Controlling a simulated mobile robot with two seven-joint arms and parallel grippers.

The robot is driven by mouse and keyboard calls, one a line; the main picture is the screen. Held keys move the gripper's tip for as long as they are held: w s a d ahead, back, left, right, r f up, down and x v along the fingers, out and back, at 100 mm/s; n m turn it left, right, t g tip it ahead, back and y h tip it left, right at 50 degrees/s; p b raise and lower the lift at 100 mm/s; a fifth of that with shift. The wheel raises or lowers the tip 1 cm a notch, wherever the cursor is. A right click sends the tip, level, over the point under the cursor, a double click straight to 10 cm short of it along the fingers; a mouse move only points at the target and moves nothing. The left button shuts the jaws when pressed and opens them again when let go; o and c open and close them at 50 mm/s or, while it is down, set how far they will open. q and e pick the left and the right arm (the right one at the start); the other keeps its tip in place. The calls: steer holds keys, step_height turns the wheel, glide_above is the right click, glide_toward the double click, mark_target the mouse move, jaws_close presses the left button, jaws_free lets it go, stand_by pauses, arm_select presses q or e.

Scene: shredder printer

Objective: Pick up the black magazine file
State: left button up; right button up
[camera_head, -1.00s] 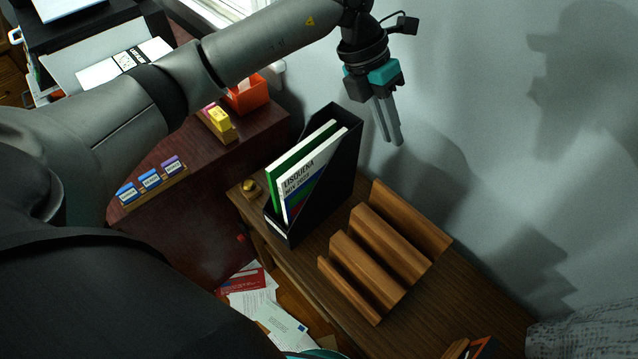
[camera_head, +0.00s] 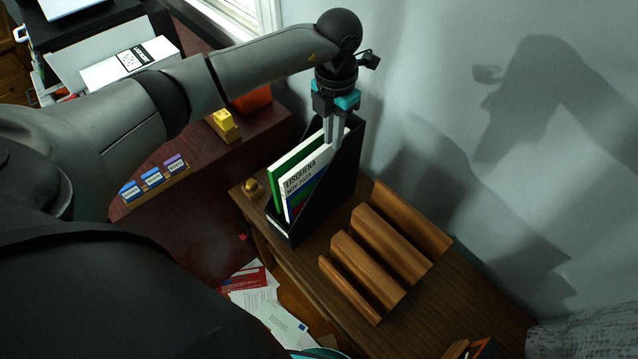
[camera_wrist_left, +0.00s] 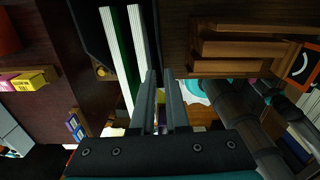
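The black magazine file (camera_head: 341,188) stands upright on the wooden desk and holds a green-edged item and a white magazine (camera_head: 300,181). My left gripper (camera_head: 334,143) points down at the file's upper rear part, its fingers overlapping the magazine and file in the head view. In the left wrist view, the fingers (camera_wrist_left: 161,75) are slightly apart, beside the file (camera_wrist_left: 90,30) and its white pages. They look open, with no clear grip on anything. Whether they touch the file's wall cannot be told. My right gripper is not in view.
A stepped wooden rack (camera_head: 385,250) stands close to the right of the file. A small brass object (camera_head: 251,187) lies at its left. A wall is behind the desk. Papers (camera_head: 262,300) lie below.

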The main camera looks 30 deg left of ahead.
mark_target(334, 156)
arm_select(q)
steer(key=shift+w+d+f, duration=0.1)
steer(key=shift+w+f, duration=0.05)
steer(key=shift+f, duration=1.2)
steer(key=shift+w+d+f, duration=0.1)
steer(key=shift+f, duration=1.25)
steer(key=shift+c, duration=0.3)
jaws_close()
steer(key=shift+w+a+r, duration=0.1)
steer(key=shift+r, duration=0.05)
